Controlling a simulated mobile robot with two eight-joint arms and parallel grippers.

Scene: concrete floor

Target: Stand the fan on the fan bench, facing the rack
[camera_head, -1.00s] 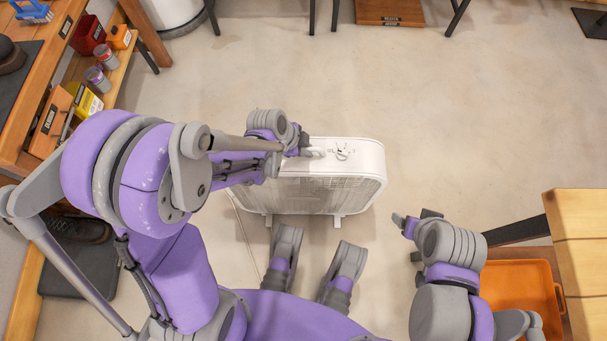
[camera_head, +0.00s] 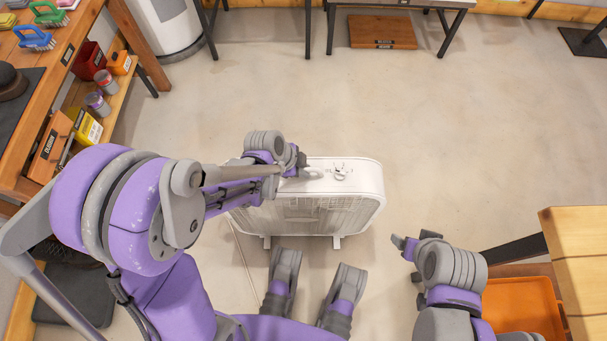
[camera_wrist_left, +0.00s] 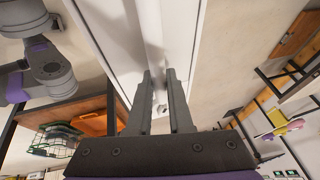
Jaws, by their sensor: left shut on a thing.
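The fan (camera_head: 335,208) is a white box fan with a dial on top and two feet below. It is upright in front of me; I cannot tell if its feet touch the floor. My left gripper (camera_head: 298,165) is shut on the left part of its top, at the handle. In the left wrist view the fingers (camera_wrist_left: 160,90) close on the white top of the fan (camera_wrist_left: 185,40). My right gripper (camera_head: 412,243) is apart from the fan, to its right; its opening is unclear. I cannot tell which furniture is the fan bench or the rack.
A wooden workbench (camera_head: 62,50) with brushes and a lower shelf stands at left. A grey-legged table (camera_head: 400,3) stands at the back, with a brown board (camera_head: 382,32) below it. A wooden table (camera_head: 580,245) and orange tray (camera_head: 522,305) are at right. The middle floor is clear.

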